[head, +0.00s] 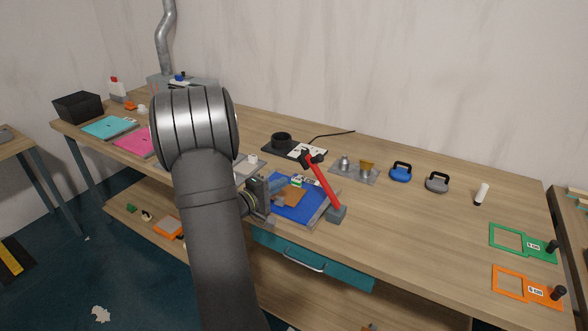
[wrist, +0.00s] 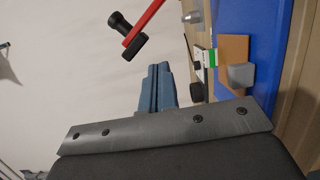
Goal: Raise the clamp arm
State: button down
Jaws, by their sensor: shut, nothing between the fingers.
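The red clamp arm (head: 322,180) rises at a slant from a grey hinge block (head: 337,214) on the right edge of a blue plate (head: 297,211). Its upper end carries a black knob and pad and stands clear above the plate. The clamp arm's end also shows at the top of the wrist view (wrist: 145,24). My gripper (head: 282,181) is over the plate's left part, left of the clamp arm and apart from it. In the wrist view its blue fingers (wrist: 157,70) are together and empty. My arm hides part of the bench.
A brown patch (head: 293,194) lies on the plate. Behind stand a black base with a round cup (head: 281,140), a grey tray with metal pieces (head: 355,172), and blue (head: 400,172) and grey (head: 437,183) handled pieces.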

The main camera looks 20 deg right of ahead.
jog(key=w+a+f+n+t+h, duration=0.1)
jog(key=w+a+f+n+t, duration=0.1)
jog(key=a+n, duration=0.4)
jog(key=w+d+r, duration=0.1)
jog(key=d, duration=0.5)
jog(key=w+d+r+n, duration=0.1)
jog(key=d+r, duration=0.1)
jog(key=d, duration=0.4)
jog(key=shift+w+r, duration=0.25)
jog(key=shift+w, duration=0.05)
jog(key=shift+r, duration=0.1)
jog(key=s+d+r+m+g, duration=0.1)
jog(key=s+d+r+m, duration=0.5)
jog(key=s+d+m, duration=0.2)
jog(key=shift+s+d+r+g+y, duration=0.15)
jog(key=shift+s+d+g+y, duration=0.15)
dwell(0.4)
